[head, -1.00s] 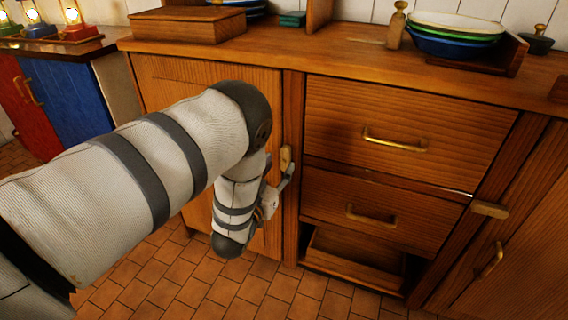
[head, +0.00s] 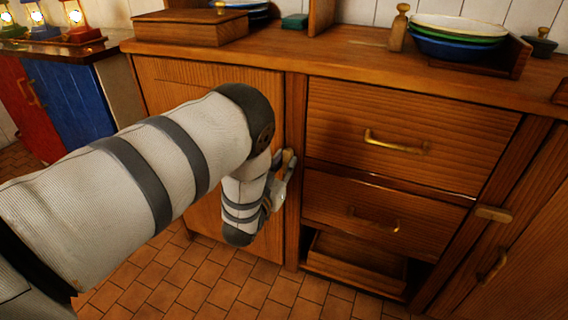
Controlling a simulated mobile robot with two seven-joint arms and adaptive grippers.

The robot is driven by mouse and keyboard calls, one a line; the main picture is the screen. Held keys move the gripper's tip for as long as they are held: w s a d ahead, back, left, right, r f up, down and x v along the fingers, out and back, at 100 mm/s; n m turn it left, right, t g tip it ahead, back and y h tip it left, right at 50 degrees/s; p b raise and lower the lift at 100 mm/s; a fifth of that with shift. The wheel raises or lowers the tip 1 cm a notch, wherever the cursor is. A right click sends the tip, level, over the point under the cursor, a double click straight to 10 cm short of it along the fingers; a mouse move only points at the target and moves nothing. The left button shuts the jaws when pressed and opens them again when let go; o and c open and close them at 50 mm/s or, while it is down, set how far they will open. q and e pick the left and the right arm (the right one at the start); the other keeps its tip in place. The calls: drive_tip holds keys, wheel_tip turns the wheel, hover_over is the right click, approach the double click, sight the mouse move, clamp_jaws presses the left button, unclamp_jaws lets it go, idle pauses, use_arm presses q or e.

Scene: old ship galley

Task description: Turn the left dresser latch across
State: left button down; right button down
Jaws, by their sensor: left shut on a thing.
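The left dresser latch (head: 288,157) is a small pale wooden turn-piece on the upright between the left door (head: 205,82) and the drawers. It looks roughly upright, slightly tilted, and is partly hidden. My left gripper (head: 285,168) is at the latch, shut on it, with its fingers reaching up from below. My left arm covers much of the left door. The right latch (head: 493,214) is a similar wooden piece lying crosswise on the right upright. My right gripper is not in view.
Stacked bowls (head: 458,38), a wooden bottle-shaped item (head: 398,28) and a wooden box (head: 190,27) stand on the dresser top. Lanterns (head: 75,20) stand at the far left.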

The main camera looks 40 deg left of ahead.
use_arm(q)
drive_tip(key=m+p, duration=0.1)
drive_tip(key=m, duration=0.3)
drive_tip(key=shift+d, duration=0.15)
drive_tip(key=shift+d+f+m+b, duration=0.1)
drive_tip(key=shift+f+m+b, duration=0.1)
drive_tip(key=shift+m, duration=2.05)
drive_tip(key=shift+d+f+m+b, duration=0.1)
drive_tip(key=shift+f+m+b, duration=0.05)
drive_tip(key=shift+m, duration=2.15)
drive_tip(key=shift+f+m+b, duration=0.15)
drive_tip(key=shift+m+b, duration=0.05)
drive_tip(key=shift+m, duration=2.05)
drive_tip(key=c, duration=1.4)
unclamp_jaws()
drive_tip(key=shift+c, duration=0.2)
